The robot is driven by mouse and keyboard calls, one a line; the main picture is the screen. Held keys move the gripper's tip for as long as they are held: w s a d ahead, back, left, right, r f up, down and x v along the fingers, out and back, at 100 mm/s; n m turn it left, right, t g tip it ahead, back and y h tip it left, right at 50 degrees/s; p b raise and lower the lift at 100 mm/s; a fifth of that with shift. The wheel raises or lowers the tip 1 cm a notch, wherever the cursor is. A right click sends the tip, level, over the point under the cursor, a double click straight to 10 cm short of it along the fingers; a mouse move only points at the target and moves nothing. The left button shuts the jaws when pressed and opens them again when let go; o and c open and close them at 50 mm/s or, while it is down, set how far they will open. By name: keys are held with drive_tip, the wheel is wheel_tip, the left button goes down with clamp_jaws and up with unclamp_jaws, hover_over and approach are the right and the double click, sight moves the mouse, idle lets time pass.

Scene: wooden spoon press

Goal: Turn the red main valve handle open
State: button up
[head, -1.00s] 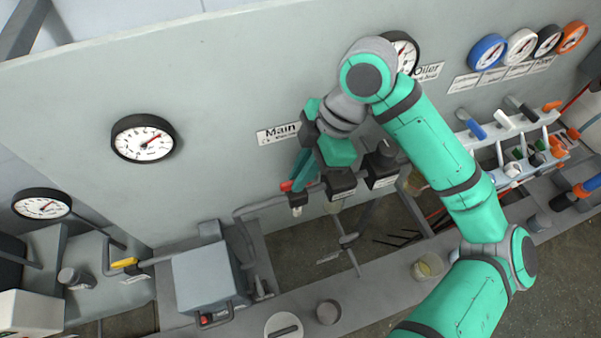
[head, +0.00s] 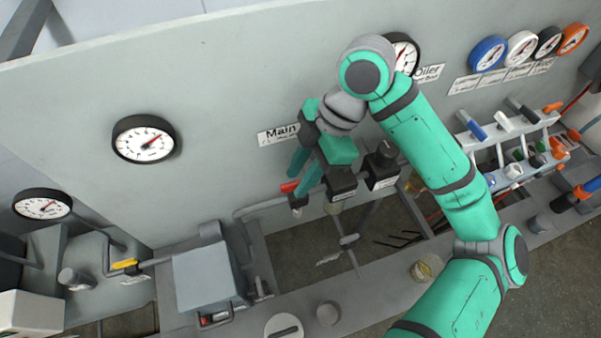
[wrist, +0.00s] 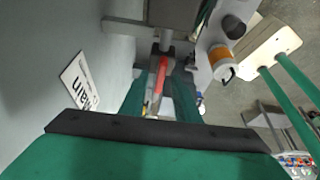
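The red main valve handle (head: 290,186) sits on the grey pipe below the "Main" label (head: 279,134) in the head view. In the wrist view the handle (wrist: 162,76) shows as a red bar lying between my two green fingers. My gripper (head: 300,176) points down at the handle, with its fingers apart. In the wrist view the gripper (wrist: 158,98) has one finger on each side of the bar. Whether either finger touches the handle is unclear. Part of the handle and valve is hidden by the fingers.
Black-topped valve blocks (head: 381,165) stand close right of my gripper. A grey box (head: 208,275) is at lower left, and a yellow handle (head: 124,264) lies farther left. The grey panel (head: 220,90) rises just behind. An orange-and-white cylinder (wrist: 221,62) shows at right in the wrist view.

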drive_tip(key=shift+r, duration=0.1)
drive_tip(key=v, duration=1)
drive_tip(key=shift+d+r, duration=0.15)
drive_tip(key=shift+r, duration=0.1)
drive_tip(key=shift+w, duration=0.1)
